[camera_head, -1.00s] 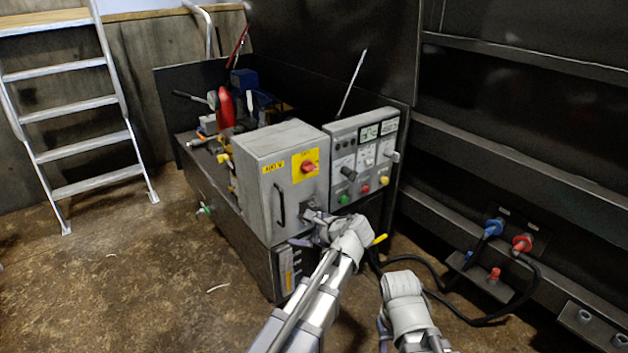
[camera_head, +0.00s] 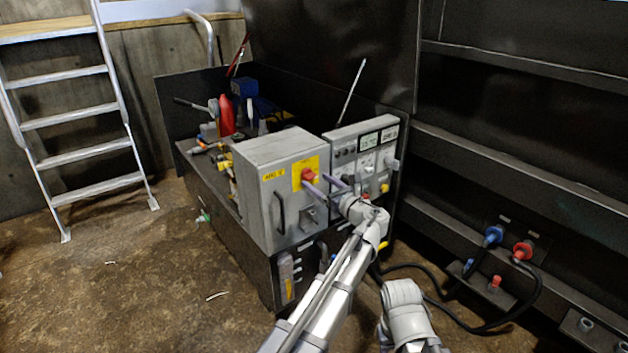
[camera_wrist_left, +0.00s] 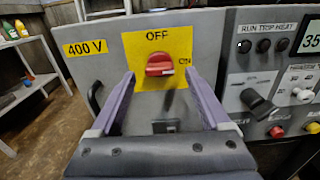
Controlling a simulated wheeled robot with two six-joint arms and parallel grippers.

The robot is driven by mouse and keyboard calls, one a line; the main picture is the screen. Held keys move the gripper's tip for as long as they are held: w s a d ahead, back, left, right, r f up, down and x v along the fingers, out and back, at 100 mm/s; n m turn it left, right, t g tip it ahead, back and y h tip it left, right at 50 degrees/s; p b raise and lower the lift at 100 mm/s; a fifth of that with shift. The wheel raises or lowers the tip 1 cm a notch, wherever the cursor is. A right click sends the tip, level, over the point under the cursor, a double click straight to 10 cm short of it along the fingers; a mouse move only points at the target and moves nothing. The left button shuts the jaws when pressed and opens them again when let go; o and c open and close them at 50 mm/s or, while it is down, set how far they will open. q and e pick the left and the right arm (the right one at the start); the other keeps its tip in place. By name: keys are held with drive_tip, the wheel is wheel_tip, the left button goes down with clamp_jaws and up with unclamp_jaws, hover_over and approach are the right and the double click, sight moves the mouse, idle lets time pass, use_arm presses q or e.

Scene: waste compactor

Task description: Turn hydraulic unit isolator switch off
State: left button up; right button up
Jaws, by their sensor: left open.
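The isolator switch is a red rotary knob (camera_head: 308,174) on a yellow plate (camera_head: 324,165), on the front of a grey cabinet (camera_head: 268,212). In the left wrist view the knob (camera_wrist_left: 160,65) lies roughly horizontal, below the word OFF and left of the "ON" mark. My left gripper (camera_head: 318,181) is open in front of the plate. In its wrist view the fingers (camera_wrist_left: 160,76) stand either side of the knob, with visible gaps; contact is not visible. My right arm's end (camera_head: 403,298) is low in the head view, away from the cabinet; its fingers cannot be made out.
A control panel (camera_head: 362,150) with knobs, buttons and displays adjoins the cabinet on the right. A black door handle (camera_head: 280,212) and a grey latch (camera_head: 308,217) are on the cabinet front. Blue (camera_head: 493,234) and red (camera_head: 523,249) plugs with cables are at right. Floor at left is mostly clear.

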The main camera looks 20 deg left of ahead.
sight(309, 176)
use_arm(q)
drive_tip(key=shift+x, duration=1.3)
clamp_jaws()
